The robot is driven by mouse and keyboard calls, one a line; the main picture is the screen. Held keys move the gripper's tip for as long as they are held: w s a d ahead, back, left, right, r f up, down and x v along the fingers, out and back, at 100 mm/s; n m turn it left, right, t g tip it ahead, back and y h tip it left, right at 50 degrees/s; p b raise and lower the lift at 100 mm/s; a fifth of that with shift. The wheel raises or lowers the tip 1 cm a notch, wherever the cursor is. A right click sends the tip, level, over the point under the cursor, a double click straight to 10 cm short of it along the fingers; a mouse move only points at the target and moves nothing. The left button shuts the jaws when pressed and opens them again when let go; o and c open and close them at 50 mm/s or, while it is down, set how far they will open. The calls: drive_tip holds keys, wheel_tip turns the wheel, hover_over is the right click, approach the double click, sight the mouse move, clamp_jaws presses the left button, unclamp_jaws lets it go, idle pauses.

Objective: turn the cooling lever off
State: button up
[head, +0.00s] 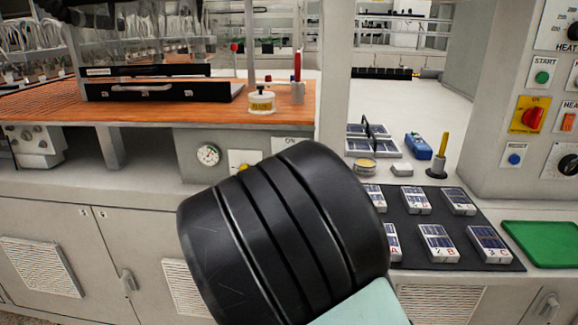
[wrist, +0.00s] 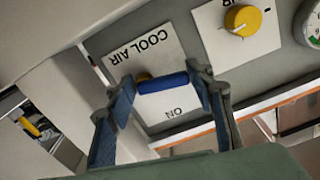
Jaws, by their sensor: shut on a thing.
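The cooling lever (wrist: 165,84) has a blue bar handle and a small yellowish pivot behind it. It stands in front of a white plate (wrist: 177,124) marked COOL AIR and ON, upside down in the wrist view. My gripper (wrist: 164,82) is shut on the blue handle, one finger at each end. The handle lies between the two words, close to ON; its exact angle is hard to tell. In the head view my dark arm hides the lever and gripper; only the plate's ON corner (head: 291,141) shows.
A yellow knob (wrist: 242,20) and a round gauge (head: 208,154) sit on the same grey panel, beside the lever plate. The orange bench top (head: 200,112) overhangs the panel. To the right are a black mat (head: 408,228) with several labelled packs and a green board (head: 543,243).

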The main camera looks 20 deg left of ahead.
drive_tip(key=shift+a+n+p, duration=0.2)
drive_tip(key=shift+n+p, duration=0.15)
drive_tip(key=shift+n, duration=0.75)
drive_tip(key=o, duration=1.1)
drive_tip(key=shift+f, duration=0.1)
drive_tip(key=shift+c, duration=0.2)
drive_tip(key=shift+o, duration=0.2)
drive_tip(key=shift+f, duration=0.1)
drive_tip(key=shift+s+d, duration=0.1)
drive_tip(key=v, duration=1.2)
drive_tip(key=shift+d, duration=0.1)
